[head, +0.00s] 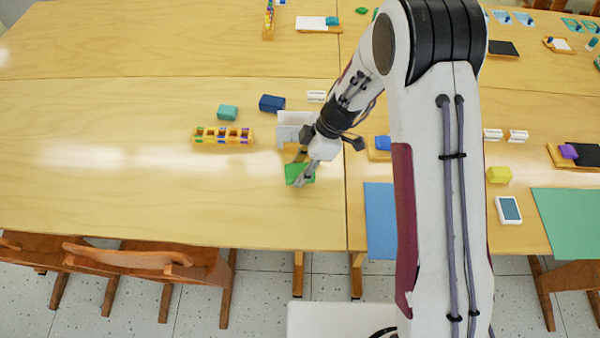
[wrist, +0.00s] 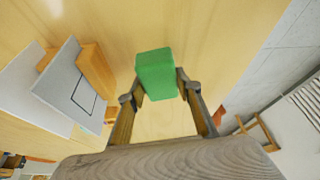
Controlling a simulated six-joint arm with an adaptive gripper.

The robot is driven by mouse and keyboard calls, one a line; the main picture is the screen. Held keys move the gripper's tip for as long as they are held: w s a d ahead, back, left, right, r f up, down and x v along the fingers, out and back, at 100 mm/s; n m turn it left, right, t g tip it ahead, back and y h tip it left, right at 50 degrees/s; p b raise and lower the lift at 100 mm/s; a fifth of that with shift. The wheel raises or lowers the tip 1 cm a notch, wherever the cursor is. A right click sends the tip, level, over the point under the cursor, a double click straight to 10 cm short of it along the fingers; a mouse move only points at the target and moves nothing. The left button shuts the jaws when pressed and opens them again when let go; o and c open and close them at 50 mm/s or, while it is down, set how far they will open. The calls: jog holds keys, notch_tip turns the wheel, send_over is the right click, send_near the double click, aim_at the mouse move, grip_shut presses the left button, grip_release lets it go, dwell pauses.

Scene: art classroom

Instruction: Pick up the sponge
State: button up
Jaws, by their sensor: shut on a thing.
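The green sponge (wrist: 156,73) is a block between my gripper's two fingertips in the wrist view. In the head view the green sponge (head: 292,172) shows partly behind the fingers, over the table near its front edge. My gripper (head: 302,174) is shut on it, with a finger against each side; the grip also shows in the wrist view (wrist: 158,86). Whether the sponge touches the table or hangs just above it I cannot tell.
A white card on a wooden stand (head: 293,128) is close behind my gripper. A teal block (head: 228,112), a blue block (head: 271,103) and a yellow tray of coloured pieces (head: 222,135) lie to the left. The table (head: 120,190) is clear at front left.

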aim_at(300, 169)
jog(key=shift+r, duration=3.6)
jog(key=shift+r, duration=0.1)
notch_tip(300, 169, up, 5)
jog(key=w+d+m+t+h, duration=0.45)
jog(key=w+d+m, duration=1.55)
jog(key=w+d, duration=0.65)
jog(key=shift+t, duration=0.25)
jog(key=shift+s+d+f, duration=0.25)
jog(key=shift+f, duration=0.55)
jog(key=shift+s+d+f, duration=0.25)
jog(key=shift+f, duration=0.6)
jog(key=shift+s+d+f, duration=0.25)
jog(key=shift+f, duration=0.55)
jog(key=shift+f, duration=0.1)
jog(key=shift+f, duration=3)
